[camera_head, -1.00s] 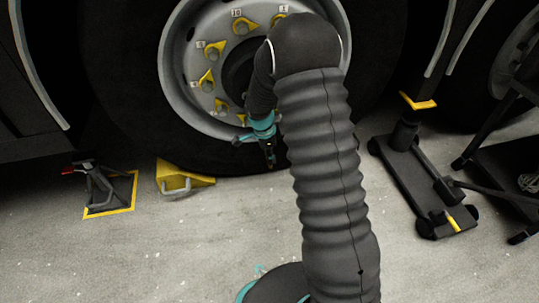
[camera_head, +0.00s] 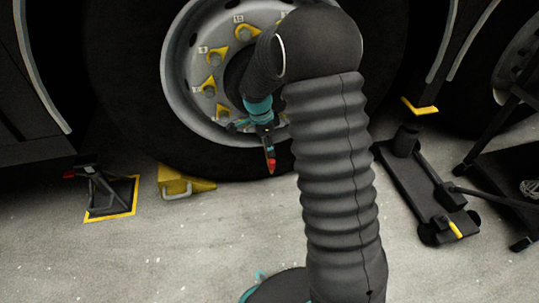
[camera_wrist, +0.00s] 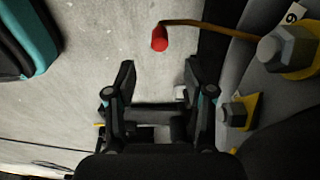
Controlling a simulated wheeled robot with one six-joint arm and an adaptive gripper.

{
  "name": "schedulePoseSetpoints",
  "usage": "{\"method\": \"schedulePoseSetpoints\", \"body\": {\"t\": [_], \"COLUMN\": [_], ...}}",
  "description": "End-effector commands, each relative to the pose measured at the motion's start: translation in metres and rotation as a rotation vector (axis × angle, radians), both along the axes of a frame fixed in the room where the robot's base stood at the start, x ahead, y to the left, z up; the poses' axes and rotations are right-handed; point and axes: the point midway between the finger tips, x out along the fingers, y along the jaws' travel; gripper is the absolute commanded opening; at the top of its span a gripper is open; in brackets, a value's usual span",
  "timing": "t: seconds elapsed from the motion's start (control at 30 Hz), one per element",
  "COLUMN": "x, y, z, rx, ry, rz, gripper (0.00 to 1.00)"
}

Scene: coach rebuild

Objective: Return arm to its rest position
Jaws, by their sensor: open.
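My arm rises in front of a large wheel, its grey rim (camera_head: 178,75) showing left of the arm. My gripper (camera_head: 266,132) hangs just in front of the rim's lower part. In the wrist view my gripper (camera_wrist: 158,82) has its two black fingers apart with nothing between them. A red-tipped piece (camera_wrist: 160,39) on a thin brown stem lies beyond the fingertips in that view, apart from them. The red tip also shows below my gripper in the head view (camera_head: 270,165). The right part of the wheel is hidden by my arm.
Yellow nut pointers (camera_head: 247,33) sit on the wheel nuts. A yellow wheel chock (camera_head: 183,182) and a black stand on a yellow-edged base (camera_head: 112,209) are at left. A black floor jack (camera_head: 425,185) is at right. Grey floor in front is clear.

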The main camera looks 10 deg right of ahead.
Motion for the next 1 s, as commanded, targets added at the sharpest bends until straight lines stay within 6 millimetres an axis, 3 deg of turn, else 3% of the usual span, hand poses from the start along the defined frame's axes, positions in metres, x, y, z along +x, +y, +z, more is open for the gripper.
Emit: {"method": "schedulePoseSetpoints", "body": {"t": [0.23, 0.57, 0.77, 0.9, 1.0], "x": [0.0, 0.0, -0.002, -0.022, -0.041], "y": [0.005, 0.006, 0.007, 0.008, 0.009], "z": [0.032, 0.039, 0.037, 0.024, 0.026], "rx": [0.0, 0.0, 0.003, 0.023, 0.042], "ry": [-0.001, 0.004, 0.042, 0.12, 0.157], "rz": [0.001, 0.025, 0.246, 0.484, 0.655], "gripper": [0.53, 0.53, 0.53, 0.53, 0.53]}}
